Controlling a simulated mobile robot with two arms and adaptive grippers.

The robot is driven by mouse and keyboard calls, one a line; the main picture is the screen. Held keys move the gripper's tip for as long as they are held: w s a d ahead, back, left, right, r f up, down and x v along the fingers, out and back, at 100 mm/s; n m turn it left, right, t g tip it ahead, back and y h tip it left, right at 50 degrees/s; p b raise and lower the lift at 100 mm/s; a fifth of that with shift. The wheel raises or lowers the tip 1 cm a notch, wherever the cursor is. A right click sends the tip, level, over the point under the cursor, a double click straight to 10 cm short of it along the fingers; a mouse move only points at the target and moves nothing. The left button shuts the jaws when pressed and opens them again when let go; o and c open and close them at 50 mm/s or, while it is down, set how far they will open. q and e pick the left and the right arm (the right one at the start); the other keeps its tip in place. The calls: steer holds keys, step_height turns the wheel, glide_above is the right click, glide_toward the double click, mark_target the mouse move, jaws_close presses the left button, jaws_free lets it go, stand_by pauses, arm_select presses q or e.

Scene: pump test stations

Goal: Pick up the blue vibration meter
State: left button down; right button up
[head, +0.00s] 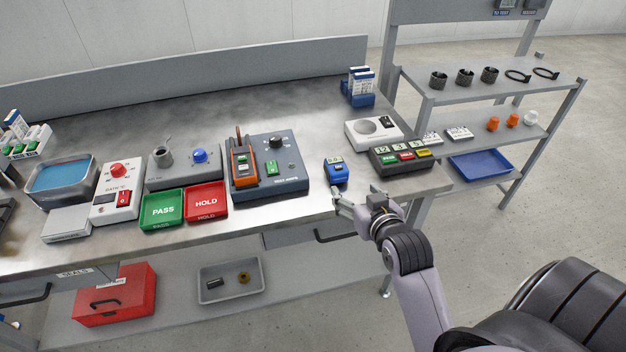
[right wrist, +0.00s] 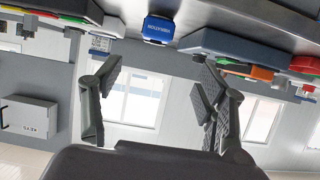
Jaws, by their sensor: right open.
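The blue vibration meter (head: 337,172) stands on the steel bench near its front edge, right of the grey-blue test unit. My right gripper (head: 354,199) is open and empty, just in front of the meter at the bench edge, apart from it. In the right wrist view the meter (right wrist: 158,29) shows at the top, ahead of and between the two spread fingers of the gripper (right wrist: 155,85). My left gripper is in neither view.
The test unit (head: 291,160) with an orange tool stands left of the meter. A dark box with labelled blocks (head: 403,168) stands to its right. Green PASS (head: 162,222) and red HOLD (head: 206,213) trays lie further left. Bare steel surrounds the meter.

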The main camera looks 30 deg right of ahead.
mark_target(340, 169)
steer(key=x, duration=1.1)
steer(key=shift+w+d+f, duration=0.1)
steer(key=shift+w+d, duration=0.1)
steer(key=shift+w, duration=0.05)
steer(key=x, duration=0.5)
steer(key=shift+w+d+p, duration=0.15)
steer(key=shift+d+p, duration=0.05)
steer(key=shift+p, duration=0.15)
steer(key=shift+r, duration=0.2)
steer(key=shift+c, duration=0.3)
steer(key=c, duration=1.5)
jaws_close()
steer(key=shift+r, duration=0.15)
